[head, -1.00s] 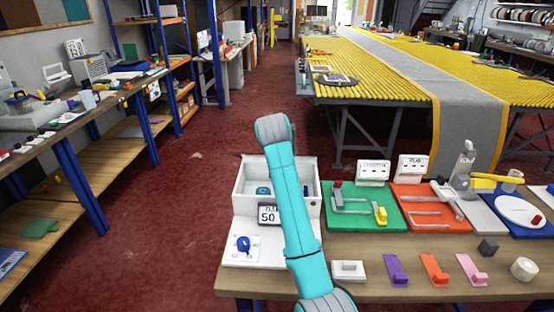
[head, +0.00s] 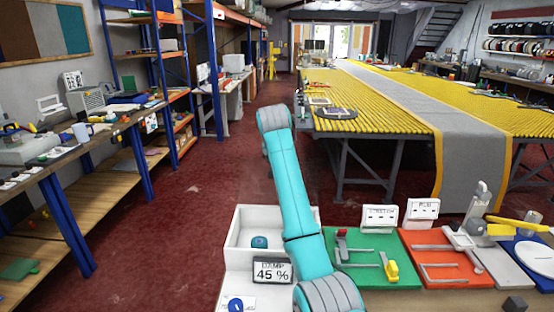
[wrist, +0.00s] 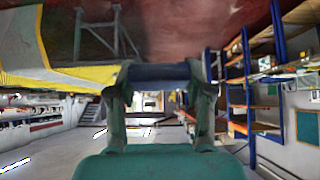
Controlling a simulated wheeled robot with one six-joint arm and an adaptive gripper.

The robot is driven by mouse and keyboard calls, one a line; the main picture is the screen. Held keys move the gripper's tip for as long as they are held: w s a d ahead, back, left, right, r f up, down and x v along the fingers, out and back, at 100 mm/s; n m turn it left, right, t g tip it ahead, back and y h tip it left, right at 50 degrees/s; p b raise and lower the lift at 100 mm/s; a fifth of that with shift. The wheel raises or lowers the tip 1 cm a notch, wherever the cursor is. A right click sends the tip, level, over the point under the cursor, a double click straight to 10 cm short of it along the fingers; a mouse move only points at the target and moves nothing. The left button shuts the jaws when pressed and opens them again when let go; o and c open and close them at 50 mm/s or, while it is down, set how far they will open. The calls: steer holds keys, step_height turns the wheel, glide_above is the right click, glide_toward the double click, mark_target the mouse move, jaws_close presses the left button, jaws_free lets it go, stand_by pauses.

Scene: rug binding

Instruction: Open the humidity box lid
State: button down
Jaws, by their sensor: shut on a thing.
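The white humidity box (head: 236,240) stands at the bottom centre of the head view, its top looking open, with a round teal thing (head: 259,242) inside. Its front display (head: 273,270) appears to read 45 %. I cannot make out a lid; my teal arm covers the box's right part. A blue knob (head: 236,305) on a white plate shows in front of the box. My gripper (wrist: 162,92) shows in the wrist view, its two fingers apart with a dark blue bar (wrist: 160,73) across between them. I cannot tell whether this bar belongs to the lid. The head view does not show my gripper.
A green board (head: 360,276) and a red board (head: 435,250) with grey tracks lie right of the box. Two white signs stand behind them. A long yellow roller table (head: 385,122) stands beyond. Red floor (head: 190,230) is clear on the left.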

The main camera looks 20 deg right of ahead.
steer(key=shift+w+d+r, duration=0.1)
steer(key=shift+w+r, duration=0.05)
steer(key=shift+w, duration=0.2)
steer(key=shift+c, duration=2.2)
jaws_free()
steer(key=v, duration=1.2)
